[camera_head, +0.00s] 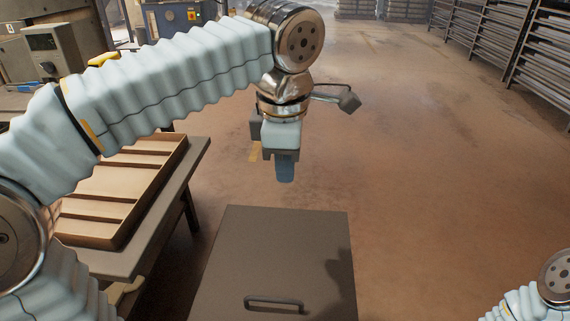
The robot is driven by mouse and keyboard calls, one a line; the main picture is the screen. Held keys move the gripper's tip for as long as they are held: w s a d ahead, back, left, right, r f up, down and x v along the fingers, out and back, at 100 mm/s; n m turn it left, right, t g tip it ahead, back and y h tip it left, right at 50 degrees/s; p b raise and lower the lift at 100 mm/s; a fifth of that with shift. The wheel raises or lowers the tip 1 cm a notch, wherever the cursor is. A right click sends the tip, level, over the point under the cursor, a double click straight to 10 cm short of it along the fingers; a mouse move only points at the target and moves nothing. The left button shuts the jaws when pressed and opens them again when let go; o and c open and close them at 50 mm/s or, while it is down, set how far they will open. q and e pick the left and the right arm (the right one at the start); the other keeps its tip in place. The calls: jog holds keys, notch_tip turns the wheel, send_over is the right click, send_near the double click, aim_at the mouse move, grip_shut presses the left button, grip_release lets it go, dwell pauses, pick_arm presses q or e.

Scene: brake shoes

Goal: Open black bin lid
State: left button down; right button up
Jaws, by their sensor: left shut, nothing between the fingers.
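The black bin's lid (282,250) shows at the bottom centre as a flat dark grey-brown panel that looks shut. Its dark bar handle (274,304) lies near the edge closest to me. My left gripper (285,178) points down beyond the lid's far edge in the picture, apart from the handle. Its fingers are together and hold nothing. A shadow falls on the right part of the lid. Of my right arm only a part shows at the bottom right corner; its gripper is out of view. The bin's body is hidden under the lid.
A table (172,215) on the left bears a light wooden tray (118,240) with slots, close to the bin's left side. Machines stand at the back left and metal racks (515,45) at the back right. The floor right of the bin is clear.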

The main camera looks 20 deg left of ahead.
pick_arm(q)
jog(key=c, duration=1.8)
grip_release()
jog(key=shift+c, duration=0.2)
jog(key=o, duration=0.6)
jog(key=shift+o, duration=0.2)
notch_tip(320, 180, up, 12)
jog(key=s+p, duration=0.1)
jog(key=p, duration=0.1)
jog(key=shift+s+d, duration=0.25)
jog(key=shift+s, duration=0.1)
